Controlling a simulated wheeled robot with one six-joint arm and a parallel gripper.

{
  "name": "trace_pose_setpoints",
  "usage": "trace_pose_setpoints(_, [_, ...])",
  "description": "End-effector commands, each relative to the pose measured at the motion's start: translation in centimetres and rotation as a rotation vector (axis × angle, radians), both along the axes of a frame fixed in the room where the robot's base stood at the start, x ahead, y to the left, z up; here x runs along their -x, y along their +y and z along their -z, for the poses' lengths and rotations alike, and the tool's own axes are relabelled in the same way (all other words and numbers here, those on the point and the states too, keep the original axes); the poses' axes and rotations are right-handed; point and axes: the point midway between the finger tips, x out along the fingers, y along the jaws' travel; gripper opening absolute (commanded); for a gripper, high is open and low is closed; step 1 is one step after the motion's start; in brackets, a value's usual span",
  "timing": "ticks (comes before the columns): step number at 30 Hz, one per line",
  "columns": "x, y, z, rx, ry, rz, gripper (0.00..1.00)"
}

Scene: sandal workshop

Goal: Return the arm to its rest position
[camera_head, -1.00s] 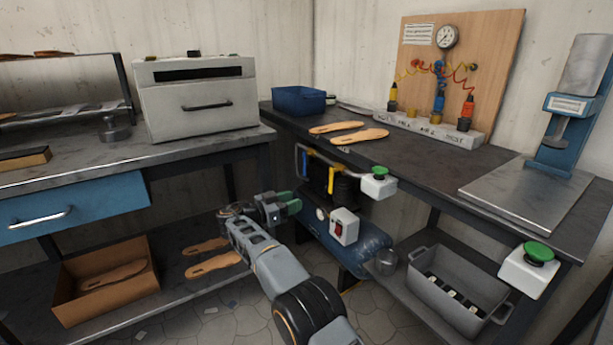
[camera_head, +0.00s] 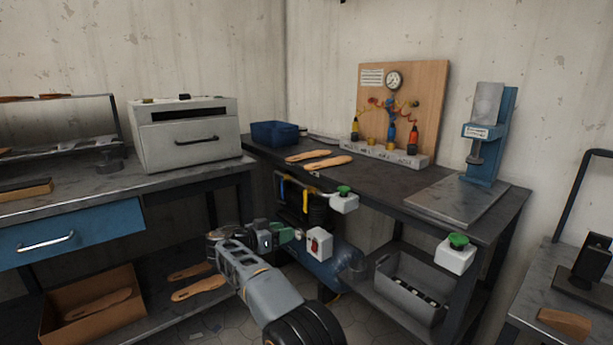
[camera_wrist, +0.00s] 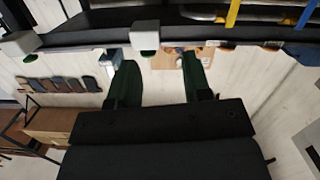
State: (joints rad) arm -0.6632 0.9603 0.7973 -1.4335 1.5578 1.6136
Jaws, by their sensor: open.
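My gripper (camera_head: 286,235) is in the lower middle of the head view, at the end of my grey arm. It is in front of the corner workbench and the blue tank below it. In the wrist view, my gripper (camera_wrist: 163,85) shows two dark green fingers spread apart with nothing between them. The wrist picture is turned over, with the bench edge along the top and the wall below it.
The dark workbench (camera_head: 375,185) holds a pair of soles (camera_head: 320,163), a blue bin (camera_head: 275,133), a gauge board (camera_head: 430,100) and a blue press (camera_head: 488,140). Button boxes (camera_head: 455,258) jut from its front. A blue drawer (camera_head: 75,229) is at left.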

Motion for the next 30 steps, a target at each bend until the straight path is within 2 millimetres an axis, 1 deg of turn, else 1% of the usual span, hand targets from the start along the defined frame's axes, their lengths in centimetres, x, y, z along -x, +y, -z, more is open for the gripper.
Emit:
trace_pose_setpoints(1, [0.0,-1.1,-1.7,-0.005,0.039,0.005,0.45])
trace_pose_setpoints(5, [0.4,-4.0,-4.3,-0.024,0.169,0.006,0.45])
trace_pose_setpoints(8, [1.2,-6.7,-6.6,-0.046,0.285,-0.002,0.45])
trace_pose_setpoints(11, [2.6,-9.8,-9.4,-0.081,0.423,-0.02,0.45])
trace_pose_setpoints(14, [5.3,-13.6,-13.0,-0.139,0.586,-0.061,0.45])
trace_pose_setpoints(15, [6.8,-15.3,-14.5,-0.17,0.656,-0.088,0.45])
trace_pose_setpoints(17, [9.5,-17.6,-16.6,-0.222,0.757,-0.134,0.45])
trace_pose_setpoints(18, [11.5,-18.9,-17.7,-0.258,0.816,-0.172,0.45])
trace_pose_setpoints(20, [14.5,-20.5,-19.3,-0.313,0.89,-0.236,0.45])
trace_pose_setpoints(21, [16.6,-21.4,-20.2,-0.348,0.93,-0.28,0.45])
trace_pose_setpoints(23, [19.7,-22.4,-21.4,-0.4,0.976,-0.349,0.45])
trace_pose_setpoints(24, [21.6,-22.9,-22.0,-0.433,0.997,-0.394,0.45])
trace_pose_setpoints(27, [26.0,-23.6,-23.2,-0.502,1.021,-0.5,0.45])
trace_pose_setpoints(30, [29.5,-23.8,-23.8,-0.551,1.019,-0.588,0.45])
